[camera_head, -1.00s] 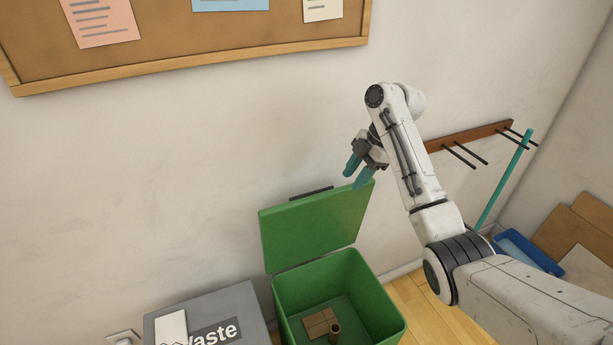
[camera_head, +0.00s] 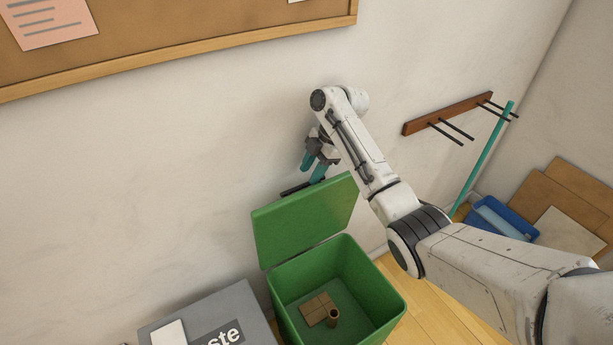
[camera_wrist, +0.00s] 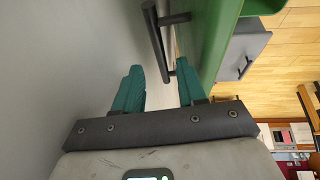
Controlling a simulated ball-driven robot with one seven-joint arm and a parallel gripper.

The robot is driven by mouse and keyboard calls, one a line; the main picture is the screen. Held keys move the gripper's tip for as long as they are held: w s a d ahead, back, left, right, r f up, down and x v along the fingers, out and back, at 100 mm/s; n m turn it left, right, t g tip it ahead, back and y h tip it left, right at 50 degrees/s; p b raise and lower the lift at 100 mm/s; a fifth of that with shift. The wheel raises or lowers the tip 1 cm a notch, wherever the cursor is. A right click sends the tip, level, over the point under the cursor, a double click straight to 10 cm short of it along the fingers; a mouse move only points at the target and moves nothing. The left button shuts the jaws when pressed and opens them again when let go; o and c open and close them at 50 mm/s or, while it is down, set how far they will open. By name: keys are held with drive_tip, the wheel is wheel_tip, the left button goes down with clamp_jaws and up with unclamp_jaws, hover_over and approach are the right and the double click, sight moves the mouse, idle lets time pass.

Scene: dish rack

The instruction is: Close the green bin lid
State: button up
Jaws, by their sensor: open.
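The green bin (camera_head: 365,275) stands on the floor with its lid (camera_head: 305,222) raised, leaning up toward the wall. A dark bar handle (camera_head: 296,188) sits on the far side of the lid near its top edge. My gripper (camera_head: 312,168) is open, with teal fingers, just above and behind the lid's top edge by the handle. In the wrist view the handle (camera_wrist: 155,40) reaches down between my fingertips (camera_wrist: 158,72), with the green lid (camera_wrist: 205,35) to its right. Whether a finger touches the handle cannot be told.
A grey waste bin (camera_head: 215,315) stands left of the green bin. Brown cardboard and a small roll (camera_head: 332,318) lie inside the green bin. The wall is close behind the lid. A wooden hook rack (camera_head: 448,113), teal pole (camera_head: 483,155) and blue bin (camera_head: 500,218) are at right.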

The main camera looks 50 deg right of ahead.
sight(304, 184)
drive_tip(key=shift+x, duration=1.75)
drive_tip(key=shift+c, duration=0.3)
clamp_jaws()
